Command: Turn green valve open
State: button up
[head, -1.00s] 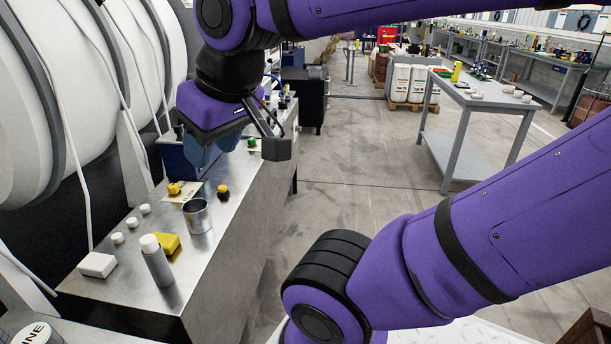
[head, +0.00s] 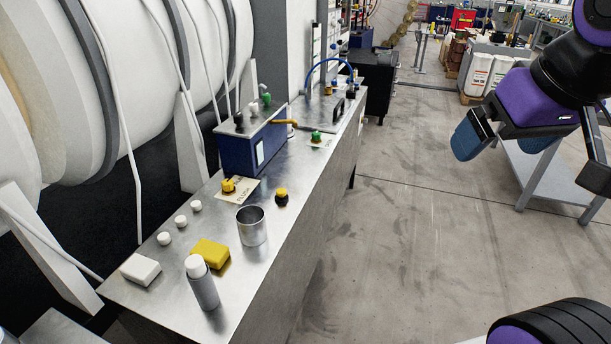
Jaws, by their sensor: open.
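Another green knob (head: 266,98) sits on top of the blue box (head: 250,148). I cannot tell from this view which way either is turned. My gripper (head: 503,148) hangs at the upper right, out over the floor and well to the right of the bench. Its blue fingers are apart, with nothing seen between them. It touches neither knob.
The steel bench (head: 225,292) holds a metal cup (head: 252,226), a yellow block (head: 211,254), a white-capped bottle (head: 202,283), a white block (head: 140,270) and yellow knobs. Large white spools (head: 60,90) line the left. A grey table (head: 532,172) stands behind my gripper. Floor right of the bench is clear.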

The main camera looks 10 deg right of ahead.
aim_at(316, 136)
jog(key=i+l, duration=0.7)
jog(key=i, duration=0.2)
jog(key=i+l, duration=0.7)
jog(key=i, duration=0.2)
jog(key=i+u, duration=0.1)
jog(key=u, duration=0.35)
jog(key=l+u, duration=0.15)
jog(key=u, duration=0.3)
jog(key=i+l+u, duration=0.1)
jog(key=u, duration=0.35)
